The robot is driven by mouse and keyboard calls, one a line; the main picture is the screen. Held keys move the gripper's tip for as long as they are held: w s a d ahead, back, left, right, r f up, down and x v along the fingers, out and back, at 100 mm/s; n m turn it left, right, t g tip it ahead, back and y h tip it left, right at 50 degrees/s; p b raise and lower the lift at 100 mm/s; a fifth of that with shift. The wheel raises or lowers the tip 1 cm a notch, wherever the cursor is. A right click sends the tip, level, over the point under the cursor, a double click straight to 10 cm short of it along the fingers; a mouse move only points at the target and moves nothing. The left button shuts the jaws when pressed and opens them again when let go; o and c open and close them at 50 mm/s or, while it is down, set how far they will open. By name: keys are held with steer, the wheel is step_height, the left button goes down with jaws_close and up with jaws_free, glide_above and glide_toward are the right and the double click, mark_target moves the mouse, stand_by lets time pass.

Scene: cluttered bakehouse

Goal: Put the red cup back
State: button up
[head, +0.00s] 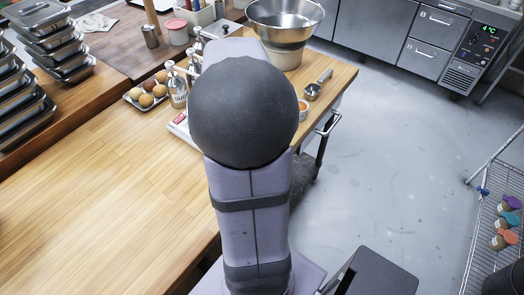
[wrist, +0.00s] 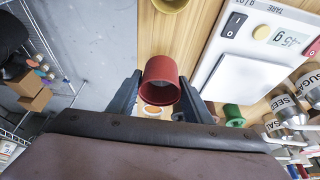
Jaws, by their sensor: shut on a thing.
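In the wrist view the red cup (wrist: 160,72) is between the two fingers of my gripper (wrist: 159,88), which is shut on it. The cup is tilted in this view, with its dark open mouth towards the camera. A yellow cup (wrist: 170,4) shows at the top edge, and a green cup (wrist: 233,114) sits to the right, beyond the right finger. In the head view my arm hides the gripper and the red cup.
A white scale (wrist: 247,55) with a lit display stands right of the gripper, with labelled shakers (wrist: 284,121) beyond it. In the head view a steel bowl (head: 285,14), a metal scoop (head: 314,89) and an egg tray (head: 140,104) stand on the wooden counter (head: 95,185), whose front left is clear.

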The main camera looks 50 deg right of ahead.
steer(key=shift+f, duration=4.7)
steer(key=shift+f, duration=0.2)
steer(key=o, duration=1.2)
steer(key=shift+r, duration=0.1)
steer(key=shift+c, duration=0.2)
steer(key=shift+r, duration=0.1)
steer(key=shift+w+a+r, duration=0.1)
steer(key=shift+a+r, duration=0.05)
steer(key=shift+r, duration=0.35)
steer(key=v, duration=1.1)
steer(key=shift+a, duration=0.1)
